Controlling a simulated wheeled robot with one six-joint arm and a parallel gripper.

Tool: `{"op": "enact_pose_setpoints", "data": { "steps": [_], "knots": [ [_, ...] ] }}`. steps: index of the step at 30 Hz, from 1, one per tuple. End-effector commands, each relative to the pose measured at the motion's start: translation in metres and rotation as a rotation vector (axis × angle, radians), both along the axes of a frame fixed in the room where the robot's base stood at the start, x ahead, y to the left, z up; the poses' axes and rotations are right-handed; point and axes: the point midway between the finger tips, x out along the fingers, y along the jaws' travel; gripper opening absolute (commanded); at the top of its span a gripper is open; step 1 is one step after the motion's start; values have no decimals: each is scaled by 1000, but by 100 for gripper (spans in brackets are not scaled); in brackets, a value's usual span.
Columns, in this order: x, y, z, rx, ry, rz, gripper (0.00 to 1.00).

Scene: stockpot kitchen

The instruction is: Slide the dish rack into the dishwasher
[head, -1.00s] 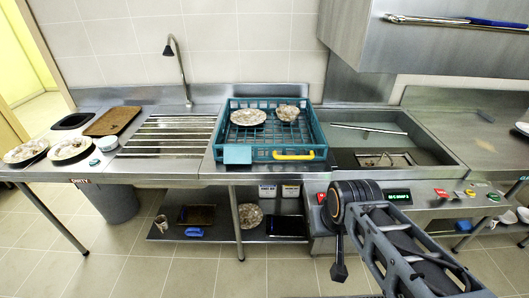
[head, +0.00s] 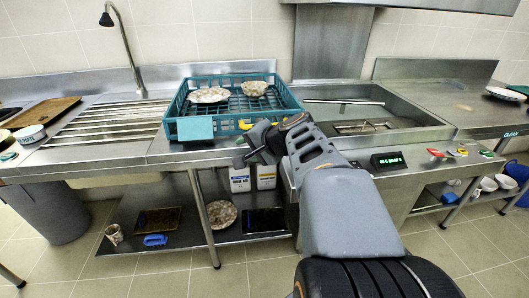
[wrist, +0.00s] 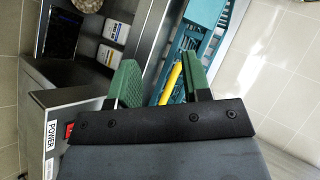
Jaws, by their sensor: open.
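The teal dish rack (head: 175,106) sits on the steel counter left of the dishwasher, holding a patterned plate (head: 208,95) and a bowl (head: 254,88). A yellow handle (head: 243,125) is on its front, partly hidden by my arm. The dishwasher (head: 425,117) has an open sunken bay right of the rack; its raised hood (head: 430,4) shows at the top edge. My gripper (head: 245,150) is open and empty in front of the rack, near the handle. In the wrist view the yellow handle (wrist: 170,83) appears between the open green fingers (wrist: 159,62); I cannot tell how deep.
A ribbed drain surface (head: 105,122) lies left of the rack. A control panel with a green display (head: 388,162) is on the dishwasher front. A lower shelf (head: 180,222) holds white containers, trays and a plate. A clean-side counter (head: 460,98) is at right.

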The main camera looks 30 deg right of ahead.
Motion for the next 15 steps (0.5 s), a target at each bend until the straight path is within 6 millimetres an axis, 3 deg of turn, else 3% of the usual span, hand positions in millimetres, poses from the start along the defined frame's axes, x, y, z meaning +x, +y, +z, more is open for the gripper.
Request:
{"op": "enact_pose_setpoints", "data": {
  "steps": [1,6,10,15],
  "knots": [
    [4,-23,-23,52,-50,-75,44],
    [8,-83,-24,189,-210,-260,44],
    [5,-115,-23,250,-295,-348,44],
    [4,-135,-20,288,-351,-401,44]
  ]
}}
